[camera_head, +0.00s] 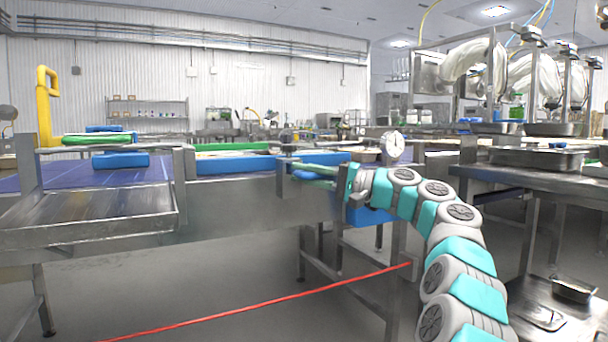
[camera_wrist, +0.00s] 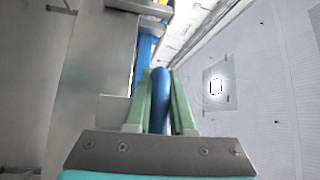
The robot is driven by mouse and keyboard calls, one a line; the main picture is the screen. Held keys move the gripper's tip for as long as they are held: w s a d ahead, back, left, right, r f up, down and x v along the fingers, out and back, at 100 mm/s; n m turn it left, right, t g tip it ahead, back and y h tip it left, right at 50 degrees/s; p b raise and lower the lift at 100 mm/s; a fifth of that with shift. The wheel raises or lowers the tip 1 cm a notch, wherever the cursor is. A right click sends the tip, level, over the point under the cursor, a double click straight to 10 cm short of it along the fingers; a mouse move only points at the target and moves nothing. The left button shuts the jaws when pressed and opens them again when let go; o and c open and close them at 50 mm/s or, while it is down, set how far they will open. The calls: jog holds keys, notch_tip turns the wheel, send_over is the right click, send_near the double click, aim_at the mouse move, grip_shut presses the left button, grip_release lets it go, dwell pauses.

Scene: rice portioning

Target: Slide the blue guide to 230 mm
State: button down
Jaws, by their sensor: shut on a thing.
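The blue guide (camera_head: 235,164) is a long blue rail along the near side of the conveyor in the head view, with another blue stretch further right. In the wrist view, a blue rounded bar (camera_wrist: 160,98) stands between the two green fingers of my gripper (camera_wrist: 160,78), and a blue strip (camera_wrist: 145,48) runs on beyond it. My gripper is shut on this bar. In the head view my gripper (camera_head: 305,173) reaches left to the conveyor's side, and its fingertips are partly hidden. No millimetre scale can be read in either view.
A steel tray (camera_head: 90,215) juts from the conveyor (camera_head: 240,195) at left. A red line (camera_head: 270,303) crosses below my arm. A steel table (camera_head: 535,178) stands at right. The floor in front is clear.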

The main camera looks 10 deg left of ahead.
dwell(0.4)
jog(key=shift+s+d+f, duration=0.1)
jog(key=shift+s+d, duration=0.2)
jog(key=shift+s, duration=0.15)
jog(key=c, duration=0.8)
grip_release()
jog(key=v, duration=0.8)
jog(key=shift+p, duration=0.4)
jog(key=shift+a, duration=0.1)
